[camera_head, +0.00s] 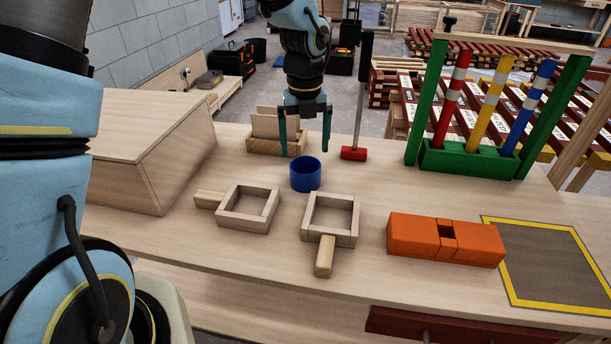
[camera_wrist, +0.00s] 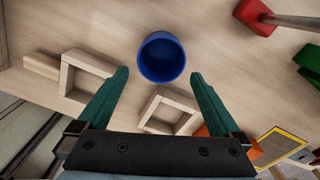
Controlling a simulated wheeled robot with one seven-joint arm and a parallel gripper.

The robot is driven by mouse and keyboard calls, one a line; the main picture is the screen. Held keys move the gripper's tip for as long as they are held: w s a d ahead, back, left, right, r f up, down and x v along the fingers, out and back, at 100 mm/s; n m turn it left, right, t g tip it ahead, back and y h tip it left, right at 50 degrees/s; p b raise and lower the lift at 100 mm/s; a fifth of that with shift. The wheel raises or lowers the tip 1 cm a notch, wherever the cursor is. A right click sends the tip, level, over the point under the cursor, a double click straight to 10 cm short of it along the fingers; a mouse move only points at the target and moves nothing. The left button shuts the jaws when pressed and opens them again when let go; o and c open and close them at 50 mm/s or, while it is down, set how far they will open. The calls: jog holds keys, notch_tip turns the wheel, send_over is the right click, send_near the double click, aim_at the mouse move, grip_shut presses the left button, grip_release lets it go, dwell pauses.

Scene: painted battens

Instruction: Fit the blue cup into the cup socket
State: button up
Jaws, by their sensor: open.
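The blue cup (camera_head: 305,178) stands upright on the wooden bench, its open top facing up. It also shows in the wrist view (camera_wrist: 162,74), just beyond and between the fingertips. My gripper (camera_head: 305,148) has its two green fingers apart, pointing down above and behind the cup; nothing is between them. Two square wooden frames with handles lie in front of the cup: a left frame (camera_head: 226,224) and a right frame (camera_head: 345,240). An orange block (camera_head: 412,237) with a square opening lies to the right. I cannot tell which of these is the cup socket.
A wooden holder (camera_head: 262,147) with upright boards stands behind the cup. A red-headed mallet (camera_head: 353,154) stands right of it. A green rack (camera_head: 466,162) holds striped battens at the back right. A wooden box (camera_head: 185,160) is at left. A yellow-bordered dark mat (camera_head: 545,262) is at right.

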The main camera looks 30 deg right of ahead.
aim_at(306, 161)
jog(key=shift+f+p, duration=0.7)
jog(key=shift+f, duration=2)
jog(key=shift+c, duration=0.4)
jog(key=c, duration=1.2)
jog(key=shift+o, duration=0.2)
jog(key=shift+d+r, duration=0.1)
jog(key=shift+r, duration=0.05)
